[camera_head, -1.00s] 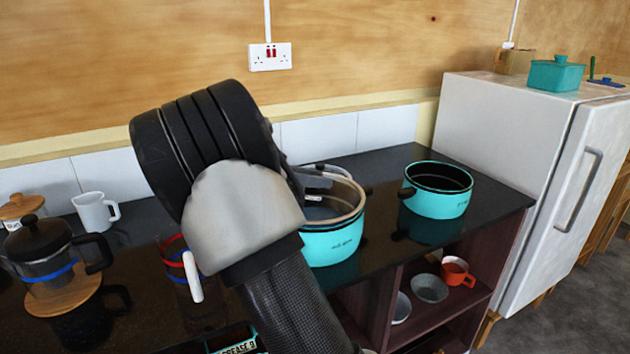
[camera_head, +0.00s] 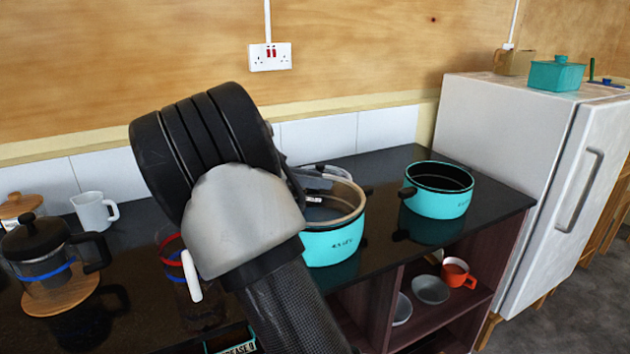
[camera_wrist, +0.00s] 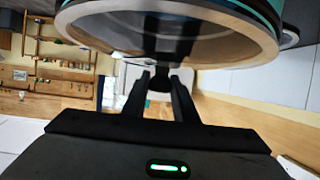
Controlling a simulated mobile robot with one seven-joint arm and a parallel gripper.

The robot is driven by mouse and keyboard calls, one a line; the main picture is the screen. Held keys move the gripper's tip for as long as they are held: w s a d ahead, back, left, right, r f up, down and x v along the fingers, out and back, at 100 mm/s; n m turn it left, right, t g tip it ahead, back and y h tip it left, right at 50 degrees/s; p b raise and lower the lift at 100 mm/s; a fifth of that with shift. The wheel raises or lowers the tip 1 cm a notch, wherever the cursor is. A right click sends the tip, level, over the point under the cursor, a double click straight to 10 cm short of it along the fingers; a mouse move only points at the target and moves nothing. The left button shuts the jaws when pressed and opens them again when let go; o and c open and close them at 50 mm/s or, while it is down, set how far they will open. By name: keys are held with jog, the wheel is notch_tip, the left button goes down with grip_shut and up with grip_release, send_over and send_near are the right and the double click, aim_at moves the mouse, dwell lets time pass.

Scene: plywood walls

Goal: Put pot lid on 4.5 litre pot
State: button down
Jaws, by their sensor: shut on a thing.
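A larger teal pot (camera_head: 333,243) stands on the dark counter, just right of my gripper. A glass pot lid with a pale tan rim (camera_head: 352,208) is over its mouth; it fills the top of the wrist view (camera_wrist: 235,52). My gripper (camera_wrist: 160,78) is shut on the lid's dark knob; in the head view my arm hides the fingers. I cannot tell whether the lid rests on the pot or hovers just above it. A second, smaller teal pot (camera_head: 440,203) stands open to the right. The pots' printed labels are too small to read.
A French press (camera_head: 40,250) on a wooden board and a white mug (camera_head: 93,212) stand at left. A red-and-blue-banded glass (camera_head: 172,255) is partly behind my arm. Bowls (camera_head: 431,290) and an orange mug (camera_head: 456,273) sit on the shelf below. A white fridge (camera_head: 505,165) bounds the right.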

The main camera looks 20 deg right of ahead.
jog(key=shift+f+b, duration=0.35)
jog(key=shift+b, duration=0.15)
jog(key=c, duration=1.4)
grip_release()
jog(key=shift+o, duration=0.2)
